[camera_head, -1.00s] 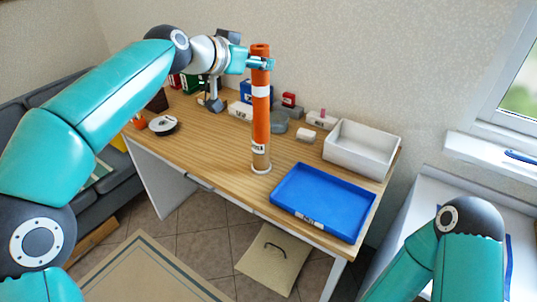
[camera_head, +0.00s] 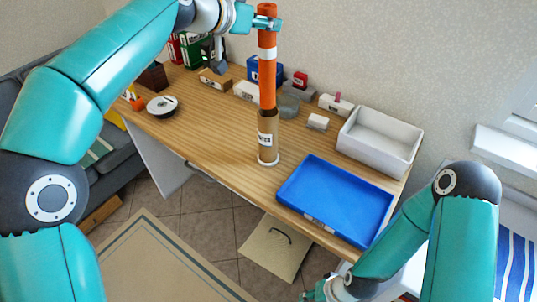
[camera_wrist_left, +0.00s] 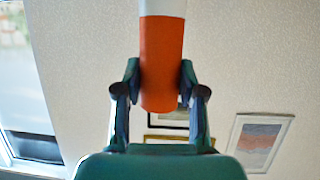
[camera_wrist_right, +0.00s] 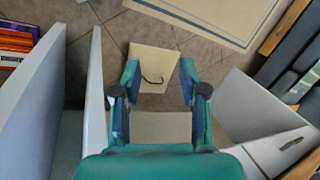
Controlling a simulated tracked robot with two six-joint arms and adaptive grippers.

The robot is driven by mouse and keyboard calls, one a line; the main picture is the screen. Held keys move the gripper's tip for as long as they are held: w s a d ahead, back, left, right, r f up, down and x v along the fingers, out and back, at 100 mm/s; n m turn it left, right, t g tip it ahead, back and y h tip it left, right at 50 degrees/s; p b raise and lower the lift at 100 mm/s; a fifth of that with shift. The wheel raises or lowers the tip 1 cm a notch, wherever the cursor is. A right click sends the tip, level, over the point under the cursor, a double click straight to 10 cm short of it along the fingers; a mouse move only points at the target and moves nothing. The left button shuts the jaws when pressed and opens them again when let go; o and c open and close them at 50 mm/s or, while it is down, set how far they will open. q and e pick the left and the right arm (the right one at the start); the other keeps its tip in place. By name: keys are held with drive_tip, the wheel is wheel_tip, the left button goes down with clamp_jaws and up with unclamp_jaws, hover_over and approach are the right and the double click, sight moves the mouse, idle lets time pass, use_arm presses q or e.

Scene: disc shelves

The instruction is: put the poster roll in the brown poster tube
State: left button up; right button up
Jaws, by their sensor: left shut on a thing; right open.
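The poster roll (camera_head: 267,85) is orange with a white band and hangs upright. My left gripper (camera_head: 265,22) is shut on it near its top; the left wrist view also shows the roll (camera_wrist_left: 161,62) between the fingers. The brown poster tube (camera_head: 267,145) stands upright on the desk on a white base, with a white label on its side. The roll's lower end meets the tube's mouth in the picture; I cannot tell whether it is just inside, above or behind the rim. My right gripper (camera_wrist_right: 160,95) is open and empty, low beside the desk.
A tan bag-like thing (camera_head: 278,248) lies on the floor. The desk left of the tube is clear.

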sight(263, 101)
drive_tip(key=o, duration=0.4)
use_arm(q)
wheel_tip(263, 101, down, 16)
drive_tip(key=b, duration=0.5)
drive_tip(key=shift+d+r, duration=0.1)
drive_tip(key=shift+d, duration=0.05)
wheel_tip(263, 101, down, 4)
drive_tip(key=b, duration=0.2)
drive_tip(key=shift+f+b, duration=0.2)
drive_tip(key=shift+b, duration=0.15)
drive_tip(key=shift+r, duration=0.1)
use_arm(e)
wheel_tip(263, 101, down, 8)
drive_tip(key=shift+r, duration=0.2)
use_arm(q)
drive_tip(key=o, duration=1.1)
drive_tip(key=shift+o, duration=0.2)
drive_tip(key=shift+s, duration=0.1)
